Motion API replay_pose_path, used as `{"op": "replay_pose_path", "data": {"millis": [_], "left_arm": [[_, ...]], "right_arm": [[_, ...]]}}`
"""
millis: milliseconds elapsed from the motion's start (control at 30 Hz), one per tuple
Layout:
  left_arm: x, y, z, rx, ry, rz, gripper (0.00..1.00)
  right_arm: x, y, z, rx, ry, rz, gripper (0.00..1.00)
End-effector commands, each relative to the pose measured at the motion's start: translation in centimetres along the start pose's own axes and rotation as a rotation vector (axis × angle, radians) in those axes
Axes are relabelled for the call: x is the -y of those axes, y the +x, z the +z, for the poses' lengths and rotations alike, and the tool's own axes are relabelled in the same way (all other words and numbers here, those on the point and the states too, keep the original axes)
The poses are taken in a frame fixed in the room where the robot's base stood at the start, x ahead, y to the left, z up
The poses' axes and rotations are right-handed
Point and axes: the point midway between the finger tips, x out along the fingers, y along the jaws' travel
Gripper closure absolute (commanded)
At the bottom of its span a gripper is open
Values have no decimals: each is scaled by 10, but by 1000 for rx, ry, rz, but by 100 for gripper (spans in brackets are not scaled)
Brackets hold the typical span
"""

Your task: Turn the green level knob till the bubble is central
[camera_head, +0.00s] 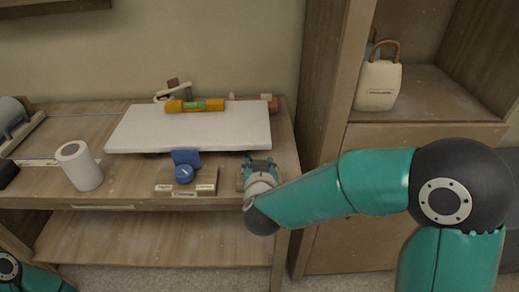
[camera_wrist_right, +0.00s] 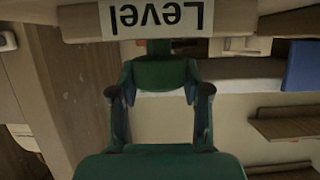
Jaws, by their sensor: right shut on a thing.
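My right gripper (camera_head: 259,165) reaches down at the front right of the bench, beside the white slab. In the right wrist view its fingers (camera_wrist_right: 160,85) are shut on the green level knob (camera_wrist_right: 158,48), under an upside-down "Level" label (camera_wrist_right: 155,17). The knob is mostly hidden by the gripper in the head view. A yellow spirit level (camera_head: 210,105) with a green vial (camera_head: 192,105) lies on the back of the white slab (camera_head: 185,132). The bubble is too small to place. My left gripper is out of view; only part of its arm shows at the lower left.
A blue knob (camera_head: 184,174) on a labelled wooden block stands left of my right gripper. A white cylinder (camera_head: 80,167) stands farther left. A tan clamp-like thing (camera_head: 172,90) is behind the level. A cream bag (camera_head: 378,84) sits in the right cabinet.

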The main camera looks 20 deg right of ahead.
Motion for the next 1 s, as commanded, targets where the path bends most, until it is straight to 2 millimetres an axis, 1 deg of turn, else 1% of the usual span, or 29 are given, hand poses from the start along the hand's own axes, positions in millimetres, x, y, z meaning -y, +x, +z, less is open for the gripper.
{"op": "replay_pose_path", "data": {"millis": [33,500,700,1000], "left_arm": [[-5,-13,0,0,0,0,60],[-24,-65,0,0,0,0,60],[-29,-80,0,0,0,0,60],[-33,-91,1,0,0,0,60]], "right_arm": [[4,-2,-4,4,11,38,88],[1,-1,-4,0,182,448,88],[0,-1,-3,-2,241,585,88],[0,0,-2,-3,291,701,88]]}}
